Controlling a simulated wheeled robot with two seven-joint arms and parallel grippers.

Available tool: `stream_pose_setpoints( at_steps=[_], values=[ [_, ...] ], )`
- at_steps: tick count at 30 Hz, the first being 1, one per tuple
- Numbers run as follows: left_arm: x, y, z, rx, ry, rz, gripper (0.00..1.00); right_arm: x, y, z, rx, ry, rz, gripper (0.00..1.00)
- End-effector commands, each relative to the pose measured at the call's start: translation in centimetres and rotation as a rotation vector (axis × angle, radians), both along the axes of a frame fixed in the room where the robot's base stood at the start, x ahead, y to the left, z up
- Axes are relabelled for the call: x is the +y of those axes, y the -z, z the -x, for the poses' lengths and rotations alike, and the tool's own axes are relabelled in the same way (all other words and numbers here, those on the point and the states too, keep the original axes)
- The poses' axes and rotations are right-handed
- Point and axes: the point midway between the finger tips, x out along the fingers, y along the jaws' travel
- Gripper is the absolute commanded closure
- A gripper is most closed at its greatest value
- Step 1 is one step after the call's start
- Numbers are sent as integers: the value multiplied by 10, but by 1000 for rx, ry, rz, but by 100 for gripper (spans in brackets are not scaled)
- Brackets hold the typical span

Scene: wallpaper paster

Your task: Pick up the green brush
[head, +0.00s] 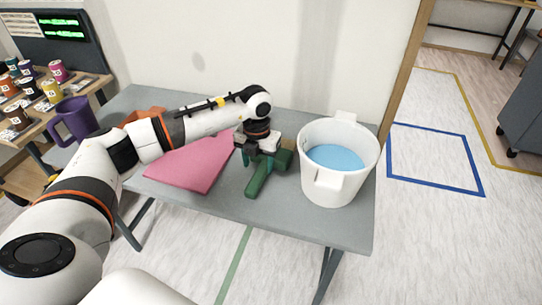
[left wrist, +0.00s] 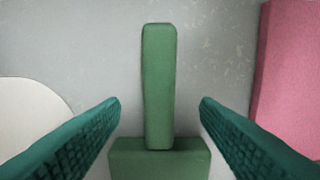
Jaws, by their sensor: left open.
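The green brush (head: 258,180) lies on the grey table, just left of the white bucket, with its handle toward the table's front edge. In the left wrist view the brush (left wrist: 159,85) lies upright in the picture, its wide head at the bottom edge. My left gripper (head: 256,155) is over the brush's head end. In the left wrist view its teal fingers (left wrist: 160,112) are spread on both sides of the brush, with visible gaps. Nothing is held. Part of the brush head is cut off by that view's bottom edge. My right gripper is not in view.
The grey table (head: 310,218) holds the white bucket (head: 324,190) with blue liquid on the right and a pink sheet (head: 190,165) on the left. A purple mug (head: 76,120) and an orange item stand farther left. A wall is behind.

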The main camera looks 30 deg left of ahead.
Motion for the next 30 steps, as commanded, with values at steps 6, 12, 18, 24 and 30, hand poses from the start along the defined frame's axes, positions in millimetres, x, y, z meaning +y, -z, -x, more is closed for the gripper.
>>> stream_pose_setpoints(
  at_steps=[6, 12, 18, 24, 30],
  values=[
    [-1, 24, 0, 4, 1, 3, 44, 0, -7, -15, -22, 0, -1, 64],
    [0, 50, -1, 2, 0, 2, 44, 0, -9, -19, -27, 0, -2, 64],
    [0, 54, -2, 0, 2, 1, 44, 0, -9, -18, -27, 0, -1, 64],
    [0, 54, -1, 0, 1, 1, 63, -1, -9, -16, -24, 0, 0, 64],
    [0, 53, -2, -2, 1, 2, 92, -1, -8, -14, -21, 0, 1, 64]
  ],
)
